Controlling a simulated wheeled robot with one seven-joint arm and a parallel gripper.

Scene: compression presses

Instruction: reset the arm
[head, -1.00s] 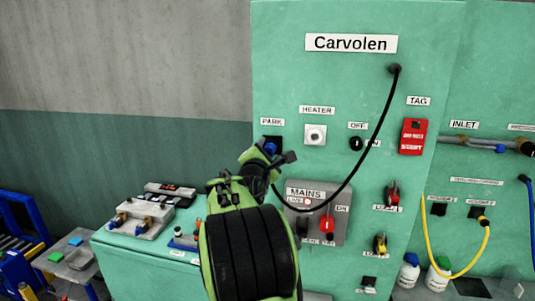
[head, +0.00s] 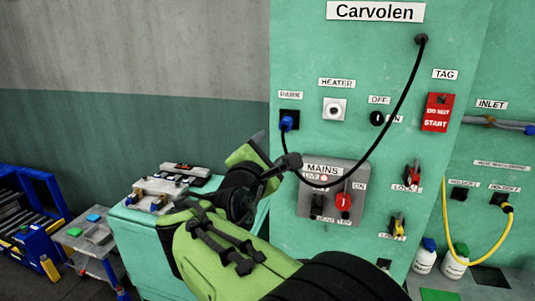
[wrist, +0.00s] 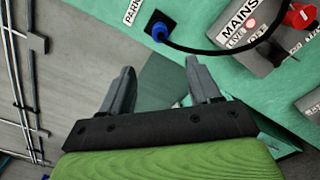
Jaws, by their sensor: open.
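My gripper (wrist: 158,88) shows in the wrist view with its two grey fingers spread apart and nothing between them. In the head view my green and black arm reaches up from the bottom, in front of the green Carvolen panel (head: 300,60). A blue plug (head: 287,122) on a black cable sits at the PARK socket, also in the wrist view (wrist: 160,31). My gripper is apart from this plug.
The MAINS box (head: 318,205) with a red switch (head: 344,201) is right of my arm. A red tag (head: 438,112) hangs further right. A bench (head: 135,225) with devices stands left. A yellow hose (head: 452,235) hangs at right. The upper left wall area is clear.

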